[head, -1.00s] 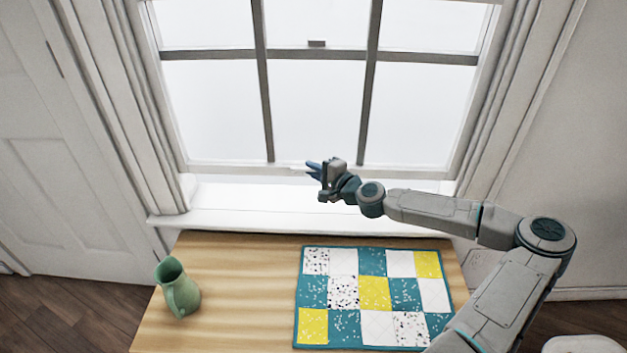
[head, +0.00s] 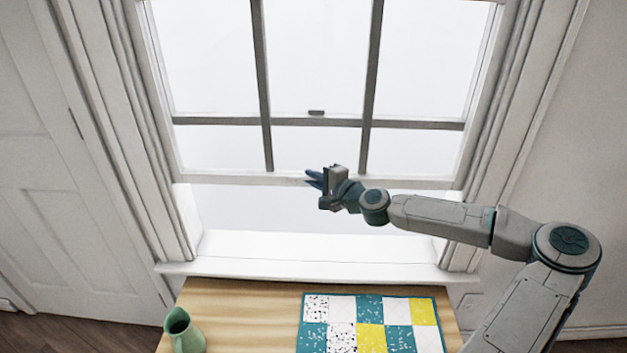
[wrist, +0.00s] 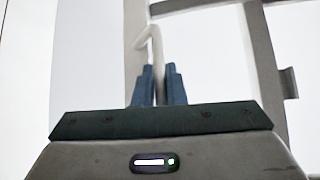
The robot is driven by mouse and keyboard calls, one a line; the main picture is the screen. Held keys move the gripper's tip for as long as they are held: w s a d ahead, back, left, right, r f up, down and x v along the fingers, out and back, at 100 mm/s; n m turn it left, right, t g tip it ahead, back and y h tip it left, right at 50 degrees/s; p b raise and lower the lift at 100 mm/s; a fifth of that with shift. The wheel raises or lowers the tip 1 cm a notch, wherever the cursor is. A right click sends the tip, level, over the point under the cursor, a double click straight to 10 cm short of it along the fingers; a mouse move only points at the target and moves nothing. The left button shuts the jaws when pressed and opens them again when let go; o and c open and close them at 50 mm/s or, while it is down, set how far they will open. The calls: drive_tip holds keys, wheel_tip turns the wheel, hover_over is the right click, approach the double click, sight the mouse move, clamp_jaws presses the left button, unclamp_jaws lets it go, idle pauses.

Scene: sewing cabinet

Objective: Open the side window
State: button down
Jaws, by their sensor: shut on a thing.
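The window is a sash window whose lower sash has its bottom rail (head: 240,180) raised well above the white sill (head: 300,246), leaving an open gap between them. My gripper (head: 314,180) is at this bottom rail, near the middle of the window. In the wrist view, my gripper's blue fingers (wrist: 158,85) are shut on a thin white hooked handle (wrist: 154,42). The handle's lower part is hidden between the fingers. In the head view, the handle is too small to make out clearly.
A wooden table (head: 240,310) stands below the sill. A green pitcher (head: 184,332) is on its left, and a patchwork mat (head: 370,322) lies on its right. A dark latch (head: 316,112) sits on the window's crossbar. A white panelled door (head: 50,190) is at the left.

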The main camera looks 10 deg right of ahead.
drive_tip(key=shift+r, duration=0.1)
drive_tip(key=c, duration=1.5)
unclamp_jaws()
drive_tip(key=v, duration=1.3)
drive_tip(key=shift+s+d, duration=0.2)
drive_tip(key=shift+s, duration=0.15)
drive_tip(key=shift+a, duration=0.1)
